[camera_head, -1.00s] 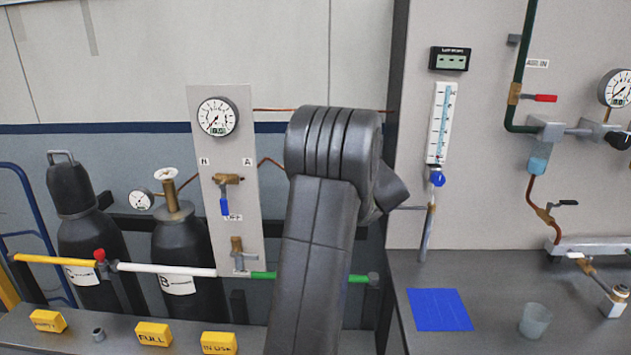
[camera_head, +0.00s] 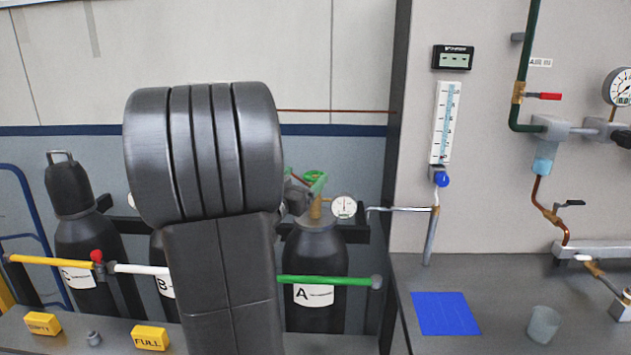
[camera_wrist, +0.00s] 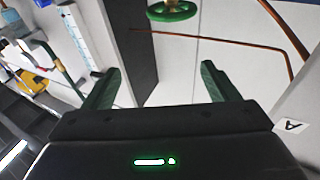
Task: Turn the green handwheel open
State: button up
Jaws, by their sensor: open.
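The green handwheel (camera_head: 314,175) sits on top of the black gas cylinder A (camera_head: 318,250) in the head view, partly hidden by my gripper and arm. In the wrist view the green handwheel (camera_wrist: 172,11) shows at the top edge, cut off by the frame, beyond the fingertips. My gripper (camera_wrist: 162,82) is open, with its two green fingers apart and nothing between them. The handwheel is not between the fingers there. In the head view the gripper is mostly hidden behind my arm.
A gauge (camera_head: 344,207) stands right of the handwheel. A green bar (camera_head: 325,280) crosses in front of cylinder A. Cylinder C (camera_head: 75,210) stands at left, and cylinder B is mostly hidden. A copper pipe (camera_wrist: 215,38) runs past the fingers. A bench (camera_head: 490,285) stands at right.

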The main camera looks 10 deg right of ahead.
aim_at(316, 174)
jog(key=s+a+f+g+y, duration=0.1)
jog(key=a+f+y, duration=0.1)
jog(key=a+f, duration=0.2)
jog(key=x, duration=0.6)
jog(key=p+x, duration=0.1)
jog(key=x, duration=0.6)
jog(key=shift+d+r, duration=0.15)
jog(key=shift+d, duration=0.35)
jog(key=shift+c, duration=0.2)
jog(key=c, duration=0.9)
